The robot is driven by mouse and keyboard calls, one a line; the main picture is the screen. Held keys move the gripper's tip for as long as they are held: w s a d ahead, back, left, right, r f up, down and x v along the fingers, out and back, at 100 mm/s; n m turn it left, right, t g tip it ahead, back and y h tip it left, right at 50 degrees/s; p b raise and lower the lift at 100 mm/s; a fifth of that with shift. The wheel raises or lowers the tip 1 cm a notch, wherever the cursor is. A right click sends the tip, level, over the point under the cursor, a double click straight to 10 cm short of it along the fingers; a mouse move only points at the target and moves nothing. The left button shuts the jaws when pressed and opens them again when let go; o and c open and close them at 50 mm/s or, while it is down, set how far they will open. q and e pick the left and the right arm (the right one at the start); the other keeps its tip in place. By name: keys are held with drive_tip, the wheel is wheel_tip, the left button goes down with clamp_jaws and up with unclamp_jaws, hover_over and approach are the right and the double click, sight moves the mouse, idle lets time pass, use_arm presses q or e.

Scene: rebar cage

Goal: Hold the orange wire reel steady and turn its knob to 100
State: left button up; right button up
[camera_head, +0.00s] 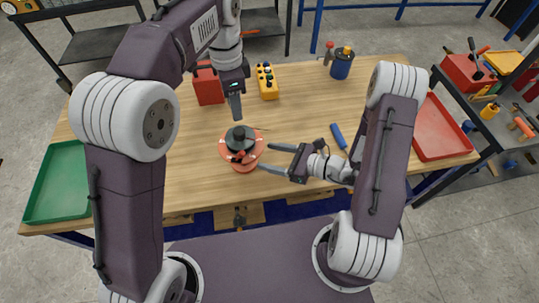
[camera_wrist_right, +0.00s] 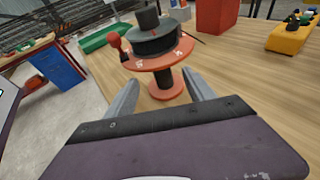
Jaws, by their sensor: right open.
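The orange wire reel (camera_head: 226,150) stands on the wooden table, with a black knob (camera_head: 240,134) on top. In the right wrist view the reel (camera_wrist_right: 167,86) shows an orange disc with white marks, a narrower stem and a round base. The black knob (camera_wrist_right: 155,42) bears a red mark, and a red ball handle (camera_wrist_right: 115,40) sticks out at the left. My right gripper (camera_head: 264,158) is open, its fingertips beside the reel on its right. My left gripper (camera_head: 236,118) points down just behind the knob; its finger gap is not visible.
A red box (camera_head: 208,86) and a yellow control box (camera_head: 267,83) stand behind the reel. A blue cup (camera_head: 342,66) is further back. A green tray (camera_head: 60,182) lies at the left, a red tray (camera_head: 440,130) at the right. A blue-handled tool (camera_head: 338,136) lies near my right arm.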

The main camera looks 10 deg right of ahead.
sight(247, 152)
drive_tip(key=x, duration=0.9)
